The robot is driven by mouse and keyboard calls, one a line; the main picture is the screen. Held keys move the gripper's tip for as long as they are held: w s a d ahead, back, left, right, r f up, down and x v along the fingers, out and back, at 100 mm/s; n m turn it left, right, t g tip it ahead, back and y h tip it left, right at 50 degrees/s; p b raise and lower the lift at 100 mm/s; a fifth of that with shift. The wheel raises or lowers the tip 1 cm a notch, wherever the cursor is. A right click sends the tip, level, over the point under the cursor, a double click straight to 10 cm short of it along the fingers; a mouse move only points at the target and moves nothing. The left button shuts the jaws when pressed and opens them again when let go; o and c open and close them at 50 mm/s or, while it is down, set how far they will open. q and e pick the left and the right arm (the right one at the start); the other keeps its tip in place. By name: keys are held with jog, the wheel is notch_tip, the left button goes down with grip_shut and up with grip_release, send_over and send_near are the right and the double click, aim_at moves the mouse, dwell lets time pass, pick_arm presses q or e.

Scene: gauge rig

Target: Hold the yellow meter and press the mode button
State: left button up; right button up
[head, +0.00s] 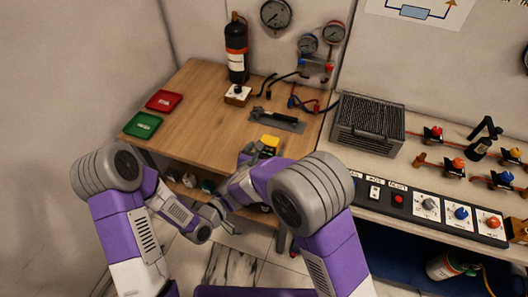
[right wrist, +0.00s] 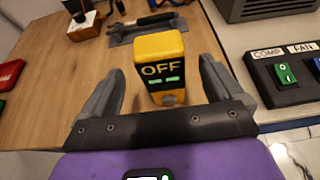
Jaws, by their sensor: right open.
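The yellow meter (head: 270,140) stands near the front edge of the wooden table, partly hidden by my right arm in the head view. In the right wrist view the yellow meter (right wrist: 160,52) faces me, its dark panel reading OFF above two green bars. A small grey part (right wrist: 169,99) sits low on its front; I cannot tell whether it is the mode button. My right gripper (right wrist: 160,78) is open, its fingers on either side of the meter with visible gaps. My left gripper (head: 218,211) is low in front of the table, its jaws too small to read.
A red tray (head: 164,101) and a green tray (head: 142,125) lie at the table's left. A block with a dark knob (head: 237,96) and a grey plate with a tool (head: 277,121) lie behind the meter. A switch panel (head: 430,222) is on the right bench.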

jog(key=x, duration=0.7)
jog(key=shift+w+d+f, duration=0.1)
jog(key=shift+w, duration=0.05)
jog(key=shift+c, duration=0.2)
pick_arm(q)
jog(key=shift+c, duration=0.3)
pick_arm(e)
jog(key=c, duration=1.2)
pick_arm(q)
grip_shut()
dwell(0.3)
